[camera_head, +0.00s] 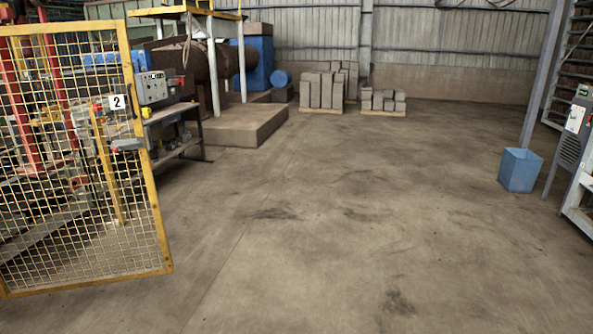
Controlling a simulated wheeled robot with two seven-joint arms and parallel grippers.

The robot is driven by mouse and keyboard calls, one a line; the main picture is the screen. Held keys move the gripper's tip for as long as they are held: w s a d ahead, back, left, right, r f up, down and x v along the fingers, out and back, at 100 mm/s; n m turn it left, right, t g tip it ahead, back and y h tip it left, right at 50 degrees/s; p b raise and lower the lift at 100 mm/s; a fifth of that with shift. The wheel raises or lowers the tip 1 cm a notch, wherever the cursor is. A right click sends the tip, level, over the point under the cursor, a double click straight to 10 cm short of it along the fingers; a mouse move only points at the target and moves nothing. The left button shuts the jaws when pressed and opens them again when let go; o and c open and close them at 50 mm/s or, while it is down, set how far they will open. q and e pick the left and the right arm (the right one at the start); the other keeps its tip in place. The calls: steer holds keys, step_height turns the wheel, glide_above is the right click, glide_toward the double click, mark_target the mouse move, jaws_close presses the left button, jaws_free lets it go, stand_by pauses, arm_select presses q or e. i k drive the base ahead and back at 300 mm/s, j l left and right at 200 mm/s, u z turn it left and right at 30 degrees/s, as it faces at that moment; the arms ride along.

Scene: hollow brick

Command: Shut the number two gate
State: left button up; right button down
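The number two gate (166,220) is a yellow-framed wire mesh panel at the left of the head view. A white plate with a black 2 (118,104) sits near its upper right edge, with a dark handle beside it. The gate stands at an angle with its free edge toward the middle of the floor, and it looks swung open. A yellow post (105,165) shows behind the mesh. The gate's left side runs out of the picture. Neither of my grippers is in view.
Behind the gate are a control box (153,88), a workbench (180,145) and red machinery. A concrete plinth (245,124) stands beyond. Brick stacks (321,90) sit at the back. A blue bin (520,169) and a grey cabinet are at the right. The middle floor is clear.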

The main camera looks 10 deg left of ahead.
mark_target(117, 102)
steer(key=i+j+u, duration=0.1)
steer(key=i+u, duration=1.1)
steer(key=i+l+u, duration=0.25)
steer(key=u, duration=0.15)
